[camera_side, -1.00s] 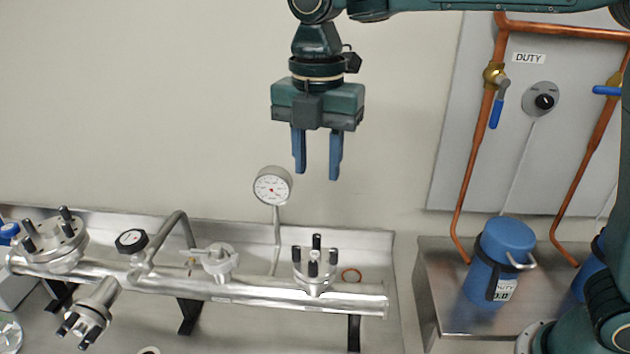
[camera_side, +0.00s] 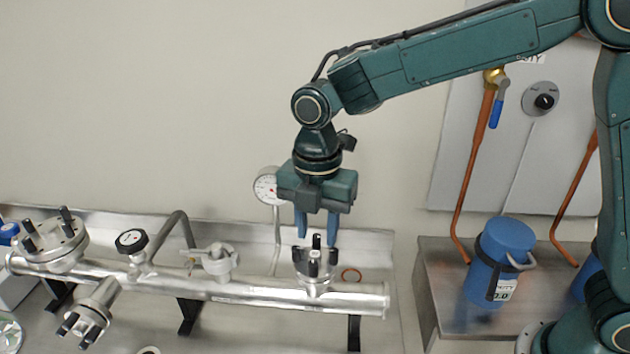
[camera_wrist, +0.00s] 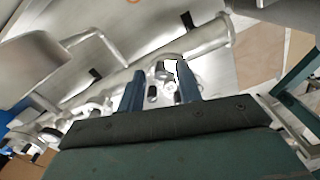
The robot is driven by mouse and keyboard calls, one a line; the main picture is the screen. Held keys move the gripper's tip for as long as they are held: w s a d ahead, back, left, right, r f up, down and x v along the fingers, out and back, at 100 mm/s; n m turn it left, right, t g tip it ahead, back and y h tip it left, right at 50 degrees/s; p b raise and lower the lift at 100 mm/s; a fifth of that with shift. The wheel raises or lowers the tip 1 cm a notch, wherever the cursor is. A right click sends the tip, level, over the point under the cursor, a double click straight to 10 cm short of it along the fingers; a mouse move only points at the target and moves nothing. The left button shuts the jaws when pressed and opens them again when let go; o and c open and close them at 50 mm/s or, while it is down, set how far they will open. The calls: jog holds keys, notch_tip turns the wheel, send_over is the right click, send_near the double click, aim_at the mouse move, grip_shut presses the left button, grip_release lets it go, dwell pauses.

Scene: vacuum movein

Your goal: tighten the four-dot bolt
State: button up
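My gripper (camera_side: 317,237) points down just above the right-hand flange (camera_side: 315,280) on the steel pipe. Its two blue fingers are apart, and they sit around the upper end of a dark bolt (camera_side: 316,241) on that flange; I cannot tell whether they touch it. The flange carries several dark upright bolts. In the wrist view, the fingers (camera_wrist: 160,90) show apart with the flange (camera_wrist: 169,88) partly visible between them. The dots on the bolts are too small to read, so I cannot tell which is the four-dot bolt.
A larger bolted flange (camera_side: 52,246) and a tilted one (camera_side: 90,312) stand at the left. A dial gauge (camera_side: 266,188), a black knob (camera_side: 131,241) and a valve (camera_side: 218,260) rise from the pipe (camera_side: 250,293). A blue canister (camera_side: 502,255) stands right.

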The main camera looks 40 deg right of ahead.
jog(key=shift+f, duration=0.55)
grip_shut()
jog(key=shift+m, duration=3.2)
grip_release()
